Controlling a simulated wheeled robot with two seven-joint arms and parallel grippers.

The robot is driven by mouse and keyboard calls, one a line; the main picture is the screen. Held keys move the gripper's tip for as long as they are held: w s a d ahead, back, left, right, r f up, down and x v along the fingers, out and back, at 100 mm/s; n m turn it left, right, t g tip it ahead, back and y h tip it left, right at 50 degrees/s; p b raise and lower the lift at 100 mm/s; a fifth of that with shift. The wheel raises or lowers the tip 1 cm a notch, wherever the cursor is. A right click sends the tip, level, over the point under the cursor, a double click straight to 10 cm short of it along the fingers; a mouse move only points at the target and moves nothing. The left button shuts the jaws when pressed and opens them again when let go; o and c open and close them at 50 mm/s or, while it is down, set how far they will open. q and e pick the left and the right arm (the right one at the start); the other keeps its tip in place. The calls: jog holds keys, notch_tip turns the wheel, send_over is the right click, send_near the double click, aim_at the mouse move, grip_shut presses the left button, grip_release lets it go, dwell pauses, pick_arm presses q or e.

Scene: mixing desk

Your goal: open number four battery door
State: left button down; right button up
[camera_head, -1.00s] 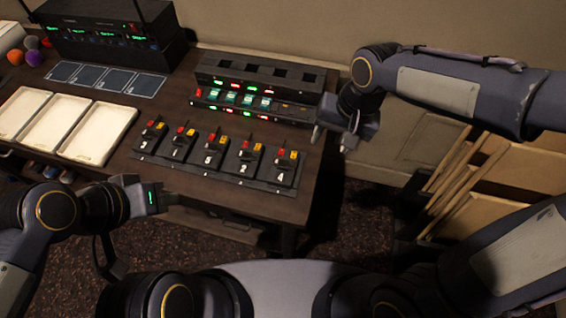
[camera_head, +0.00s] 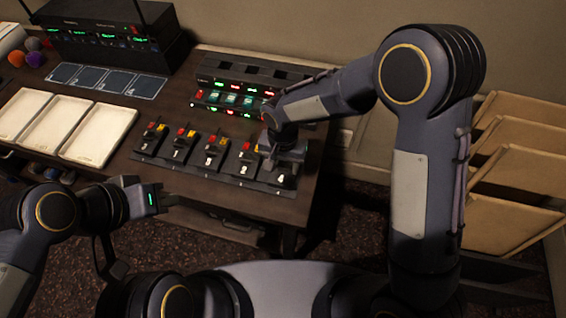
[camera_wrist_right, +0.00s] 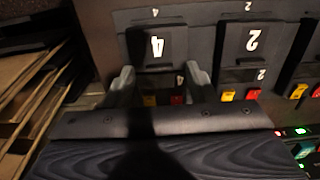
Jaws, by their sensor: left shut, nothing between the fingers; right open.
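The number four battery unit (camera_head: 282,180) is the rightmost in a row of black numbered units on the desk. Its front, marked 4, shows in the head view; its upper part is hidden by my right gripper (camera_head: 280,162). In the right wrist view the door marked 4 (camera_wrist_right: 158,45) appears upside down and looks closed. My right gripper (camera_wrist_right: 160,84) is open there, its fingers on either side of the unit's yellow and red parts (camera_wrist_right: 163,100). Contact cannot be told. My left gripper (camera_head: 160,198) is shut and empty, off the desk's front edge.
The number two unit (camera_head: 242,170) stands close beside unit four. A rack with lit green and red lights (camera_head: 225,98) is behind the row. White trays (camera_head: 100,132) lie at left. Wooden panels (camera_head: 510,235) stand right of the desk.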

jog(key=shift+f, duration=0.3)
jog(key=c, duration=0.9)
jog(key=shift+c, duration=0.4)
